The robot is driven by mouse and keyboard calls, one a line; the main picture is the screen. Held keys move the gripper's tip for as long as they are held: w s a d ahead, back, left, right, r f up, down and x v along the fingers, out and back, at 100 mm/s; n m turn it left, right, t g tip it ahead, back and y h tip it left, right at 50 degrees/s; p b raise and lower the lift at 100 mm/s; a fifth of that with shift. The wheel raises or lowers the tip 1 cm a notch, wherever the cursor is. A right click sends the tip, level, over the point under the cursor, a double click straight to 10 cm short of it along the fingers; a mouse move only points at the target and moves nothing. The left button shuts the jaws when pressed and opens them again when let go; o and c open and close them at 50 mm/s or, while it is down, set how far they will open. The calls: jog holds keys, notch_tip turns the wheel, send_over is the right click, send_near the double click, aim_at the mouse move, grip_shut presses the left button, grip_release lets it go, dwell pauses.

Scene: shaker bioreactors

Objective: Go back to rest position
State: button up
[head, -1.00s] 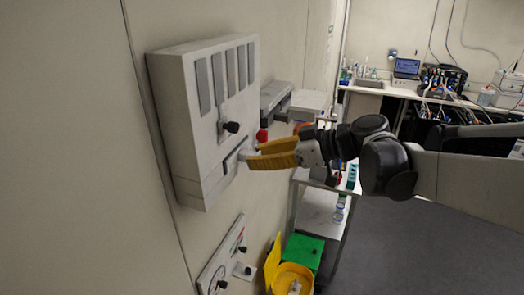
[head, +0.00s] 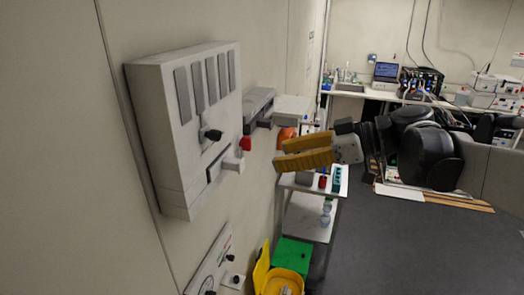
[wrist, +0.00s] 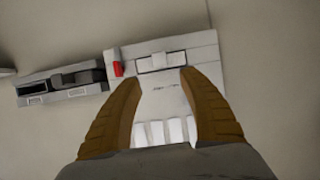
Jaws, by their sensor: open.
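My gripper (head: 304,153) has yellow-brown ribbed fingers and is open and empty. In the head view it hangs in the air to the right of a pale wall-mounted box (head: 160,130), clear of it. The box has grey vertical slots, a black knob (head: 213,134) and a small pale handle (head: 233,164) low on its front. In the wrist view the two fingers (wrist: 160,85) are spread apart, with the box's face (wrist: 160,105) between and beyond them.
A grey wall unit (head: 258,103) and a shelf cart (head: 308,215) stand behind my gripper. A yellow bin (head: 285,283) and green box (head: 293,252) sit low. A bench with equipment (head: 385,95) is at the back. The grey floor on the right is open.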

jog(key=s+d+f+m+t+h+b, duration=0.1)
jog(key=s+d+f+m+h+b, duration=0.3)
jog(key=f+b, duration=0.8)
jog(key=s+d+f+m+h+b, duration=0.4)
jog(key=f+b, duration=0.9)
jog(key=f, duration=1.1)
jog(key=s+d+f+m+t+h+b, duration=0.1)
jog(key=s+d+f+m+h+b, duration=0.3)
jog(key=f+b, duration=0.9)
jog(key=s+f+m, duration=0.2)
jog(key=s+f, duration=0.2)
jog(key=f, duration=0.2)
jog(key=shift+s+t+h, duration=0.3)
jog(key=shift+h, duration=0.1)
